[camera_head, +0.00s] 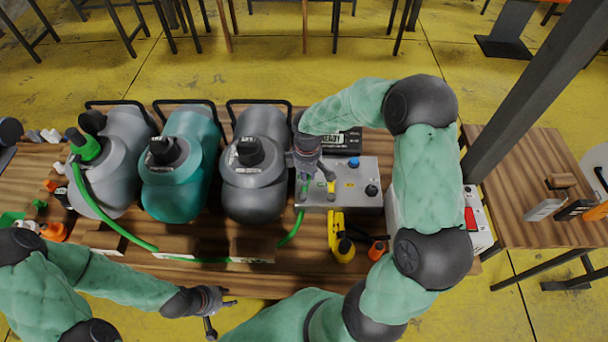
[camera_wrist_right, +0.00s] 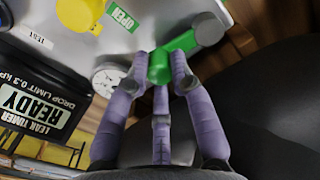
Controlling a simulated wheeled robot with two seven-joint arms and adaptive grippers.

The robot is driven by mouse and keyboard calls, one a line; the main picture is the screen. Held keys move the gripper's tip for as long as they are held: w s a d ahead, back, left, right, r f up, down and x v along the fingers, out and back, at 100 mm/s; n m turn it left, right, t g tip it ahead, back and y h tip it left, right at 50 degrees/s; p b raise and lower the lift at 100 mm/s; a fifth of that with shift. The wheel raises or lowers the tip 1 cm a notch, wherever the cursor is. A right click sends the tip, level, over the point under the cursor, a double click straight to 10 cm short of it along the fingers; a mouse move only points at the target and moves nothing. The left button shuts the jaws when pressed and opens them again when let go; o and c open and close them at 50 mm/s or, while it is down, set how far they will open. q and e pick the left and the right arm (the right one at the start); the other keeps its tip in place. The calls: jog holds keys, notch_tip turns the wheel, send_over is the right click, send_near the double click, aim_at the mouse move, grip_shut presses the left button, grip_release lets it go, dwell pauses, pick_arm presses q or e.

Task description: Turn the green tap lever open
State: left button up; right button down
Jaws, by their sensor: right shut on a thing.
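The green tap lever (camera_wrist_right: 178,50) sits at the edge of a grey metal panel, beside a green OPEN label (camera_wrist_right: 122,19) in the right wrist view. In the head view my right gripper (camera_head: 316,178) reaches down over the left part of the metal panel box (camera_head: 318,198), largely hiding the lever. My left gripper (camera_head: 222,310) is empty, fingers spread, in front of the bench's near edge.
Grey and teal containers (camera_head: 181,185) stand left on the wooden bench (camera_head: 200,273). A green hose (camera_head: 100,215) runs along its front. A yellow pump-like tool (camera_head: 338,240) lies before the panel. A black READY timer (camera_head: 343,141) stands behind it. A dark post (camera_head: 530,90) rises right.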

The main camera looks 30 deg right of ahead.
jog(key=s+m, duration=0.1)
jog(key=m, duration=0.1)
jog(key=d+m+b, duration=0.1)
jog(key=m, duration=0.1)
jog(key=shift+s+d+m, duration=0.1)
jog(key=shift+s+m, duration=0.2)
jog(key=shift+s, duration=0.1)
jog(key=shift+s+d+m+b, duration=0.1)
jog(key=shift+s+m+b, duration=0.35)
jog(key=shift+m, duration=0.75)
jog(key=shift+s+d+m+b, duration=0.1)
jog(key=shift+s+m+b, duration=0.15)
jog(key=shift+s+m, duration=0.7)
jog(key=shift+w+m, duration=0.25)
jog(key=shift+w, duration=0.05)
jog(key=c, duration=1.1)
grip_release()
notch_tip(320, 180, up, 12)
